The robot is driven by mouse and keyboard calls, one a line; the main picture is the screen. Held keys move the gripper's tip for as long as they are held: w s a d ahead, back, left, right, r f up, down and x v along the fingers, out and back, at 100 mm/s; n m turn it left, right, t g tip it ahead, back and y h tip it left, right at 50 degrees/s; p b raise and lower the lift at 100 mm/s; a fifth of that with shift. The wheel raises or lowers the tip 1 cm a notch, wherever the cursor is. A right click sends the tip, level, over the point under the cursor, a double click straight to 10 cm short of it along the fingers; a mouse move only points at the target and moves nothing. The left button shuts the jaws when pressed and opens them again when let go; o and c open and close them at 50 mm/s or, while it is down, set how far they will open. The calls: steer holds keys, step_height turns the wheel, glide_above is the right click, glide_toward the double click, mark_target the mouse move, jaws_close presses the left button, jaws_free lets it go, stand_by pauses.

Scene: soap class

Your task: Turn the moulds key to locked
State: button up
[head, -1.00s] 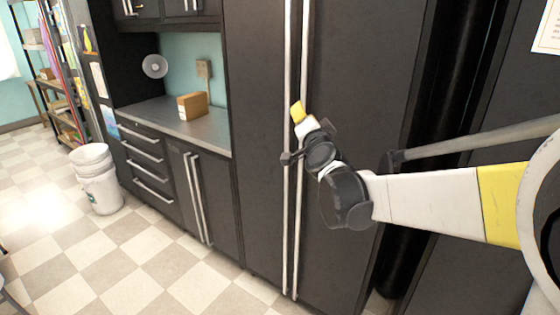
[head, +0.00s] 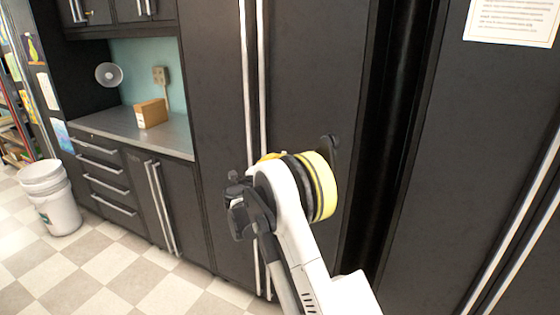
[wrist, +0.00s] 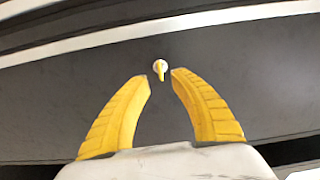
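The key (wrist: 161,72) shows in the wrist view as a small yellow lever on a round white lock plate (wrist: 158,65), set in a dark cabinet door (wrist: 230,75). The lever stands roughly upright in that picture. The key lies just beyond and between the fingertips in the picture, apparently without contact; the exact gap cannot be told. In the head view I cannot make out the key, and my arm covers part of the tall cabinet.
Long silver handles (head: 263,80) run down the tall dark cabinet. A counter (head: 110,121) with a cardboard box (head: 152,113) stands to the left, and white buckets (head: 52,205) are on the checkered floor. A paper notice (head: 510,20) is on the right door.

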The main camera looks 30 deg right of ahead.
mark_target(281, 156)
steer(key=b+x, duration=0.1)
steer(key=x, duration=0.4)
steer(key=shift+w+d, duration=0.25)
jaws_close()
